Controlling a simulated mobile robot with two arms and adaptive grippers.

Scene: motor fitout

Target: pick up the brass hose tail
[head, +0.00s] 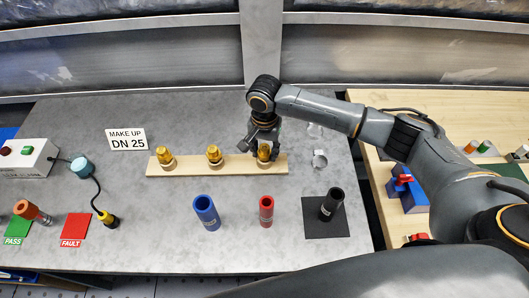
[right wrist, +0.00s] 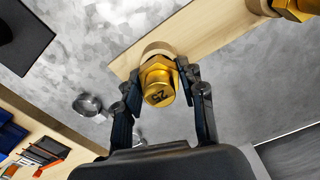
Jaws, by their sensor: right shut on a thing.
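Three brass hose tails stand in a row on a pale wooden strip (head: 190,168): a left one (head: 165,157), a middle one (head: 214,155) and a right one (head: 264,151). My right gripper (head: 262,146) reaches down onto the right one. In the right wrist view, my right gripper (right wrist: 160,92) has its fingers on both sides of this brass hose tail (right wrist: 158,88), shut on it. Its end is marked 25. It appears still at its place on the strip; its base is partly hidden. Another brass fitting (right wrist: 296,8) shows at the top right. My left gripper is not in view.
A blue tube (head: 207,213), a red tube (head: 266,211) and a black tube (head: 331,204) on a dark mat (head: 343,224) stand in front of the strip. Metal clamps (head: 320,159) lie right of it. A sign (head: 127,139) reads "MAKE UP DN 25".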

